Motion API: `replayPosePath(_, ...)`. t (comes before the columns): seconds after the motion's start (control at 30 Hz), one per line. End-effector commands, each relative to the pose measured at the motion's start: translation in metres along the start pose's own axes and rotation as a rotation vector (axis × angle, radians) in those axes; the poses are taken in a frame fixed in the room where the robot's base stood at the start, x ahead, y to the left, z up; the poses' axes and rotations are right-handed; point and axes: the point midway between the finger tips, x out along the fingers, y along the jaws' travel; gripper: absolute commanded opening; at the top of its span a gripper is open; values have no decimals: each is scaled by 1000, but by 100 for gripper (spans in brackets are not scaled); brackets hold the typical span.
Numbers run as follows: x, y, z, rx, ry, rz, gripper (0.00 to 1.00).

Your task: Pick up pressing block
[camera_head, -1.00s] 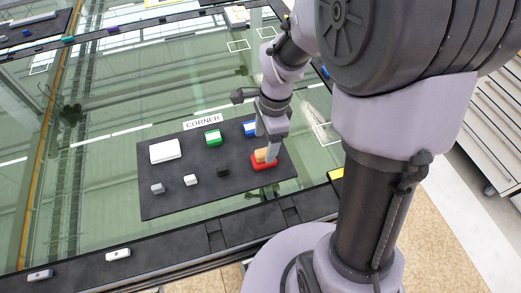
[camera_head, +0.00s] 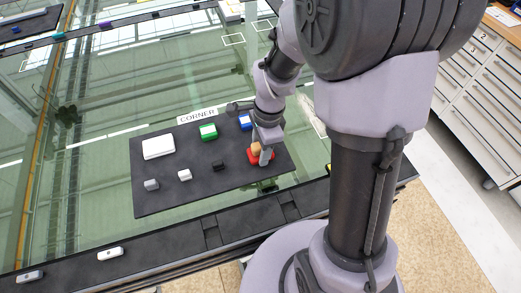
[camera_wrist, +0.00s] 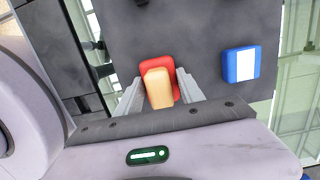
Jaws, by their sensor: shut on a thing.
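A red block (camera_head: 253,158) with a tan upper part (camera_head: 256,148) is at the right end of the dark mat (camera_head: 160,199). I take this two-part piece to be the pressing block. My gripper (camera_head: 264,156) comes down over it from above. In the wrist view, the fingers of my gripper (camera_wrist: 160,90) stand on both sides of the red block (camera_wrist: 158,64), with the tan part (camera_wrist: 157,89) between them. The gripper is shut on the piece. It looks to be at mat level; I cannot tell whether it touches the mat.
A blue-and-white block (camera_head: 245,122), a green-and-white block (camera_head: 208,131), a large white block (camera_head: 158,147) and small grey (camera_head: 151,184), white (camera_head: 184,175) and black (camera_head: 218,166) blocks share the mat. A "CORNER" label (camera_head: 197,115) lies behind. Bare mat lies in front.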

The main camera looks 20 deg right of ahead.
Motion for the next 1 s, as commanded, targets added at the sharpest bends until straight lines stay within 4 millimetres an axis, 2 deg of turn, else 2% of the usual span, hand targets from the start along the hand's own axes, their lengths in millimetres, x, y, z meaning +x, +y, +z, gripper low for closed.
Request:
replayPosePath(0.27, -2, 0, 0, 0, 0, -1, 0)
replayPosePath(0.37, -11, -1, 1, 0, 0, -3, 0)
replayPosePath(0.57, -42, -1, 5, -1, 0, -3, 0)
replayPosePath(0.77, -39, 42, 25, -4, 0, -1, 0)
replayPosePath(0.97, -42, 100, 52, -5, -1, 0, 0)
replayPosePath(1.0, -34, 106, 56, -7, -2, -9, 0)
